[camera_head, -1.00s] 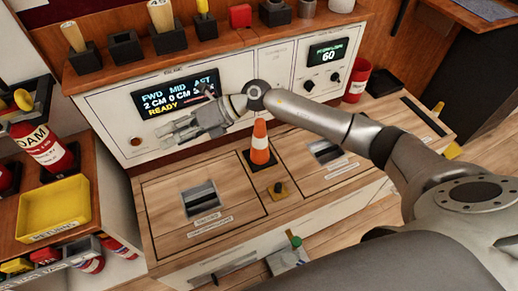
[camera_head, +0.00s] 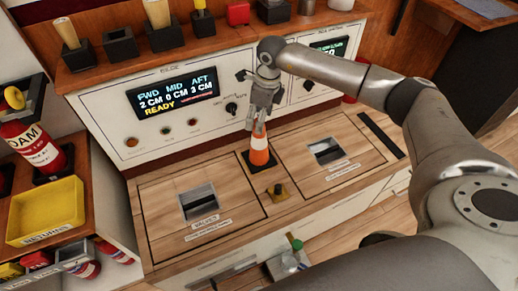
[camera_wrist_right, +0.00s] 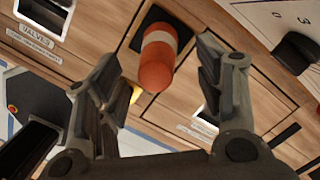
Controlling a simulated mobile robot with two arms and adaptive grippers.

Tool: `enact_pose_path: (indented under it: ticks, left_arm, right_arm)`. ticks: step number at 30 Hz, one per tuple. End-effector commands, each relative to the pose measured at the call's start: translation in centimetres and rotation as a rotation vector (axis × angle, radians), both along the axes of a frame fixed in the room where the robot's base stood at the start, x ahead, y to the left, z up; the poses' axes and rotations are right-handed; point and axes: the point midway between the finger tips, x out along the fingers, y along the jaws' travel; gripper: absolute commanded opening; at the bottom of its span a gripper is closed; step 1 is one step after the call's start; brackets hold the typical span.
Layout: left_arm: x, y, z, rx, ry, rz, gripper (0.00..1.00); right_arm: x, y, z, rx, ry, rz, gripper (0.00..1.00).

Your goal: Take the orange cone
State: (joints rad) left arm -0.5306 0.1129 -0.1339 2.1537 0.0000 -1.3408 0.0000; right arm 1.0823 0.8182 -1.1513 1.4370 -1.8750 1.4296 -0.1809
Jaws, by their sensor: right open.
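The orange cone (camera_head: 259,152) with a white band stands upright on its dark square base, on the wooden counter between two hatch panels. My right gripper (camera_head: 259,127) points down just above the cone and hides part of its top in the head view. In the right wrist view the orange cone (camera_wrist_right: 158,58) shows between the spread fingers of my right gripper (camera_wrist_right: 158,65), with a visible gap on each side. The right gripper is open and empty. My left gripper is not in view.
A yellow returns tray (camera_head: 45,212) and a red extinguisher (camera_head: 38,148) are at the left. The counter beside the cone is clear.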

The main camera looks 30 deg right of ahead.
Motion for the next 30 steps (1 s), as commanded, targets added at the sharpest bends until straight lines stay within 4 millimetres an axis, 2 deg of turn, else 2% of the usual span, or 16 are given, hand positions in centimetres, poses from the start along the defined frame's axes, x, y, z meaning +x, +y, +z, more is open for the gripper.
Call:
enact_pose_path:
  ticks: [5, 12, 22, 30]
  left_arm:
    - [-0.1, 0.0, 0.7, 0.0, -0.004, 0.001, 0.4]
    - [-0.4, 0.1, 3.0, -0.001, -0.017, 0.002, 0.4]
    - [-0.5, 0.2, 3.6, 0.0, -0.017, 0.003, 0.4]
    - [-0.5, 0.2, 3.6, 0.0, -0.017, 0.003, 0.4]
  right_arm:
    - [0.0, 0.2, -1.6, 0.001, -0.001, 0.001, 0.62]
    - [-0.1, 0.6, -5.0, 0.003, 0.0, 0.0, 0.62]
    - [0.1, 0.7, -5.6, 0.003, -0.002, 0.001, 0.62]
    - [0.1, 0.7, -5.6, 0.003, -0.002, 0.001, 0.27]
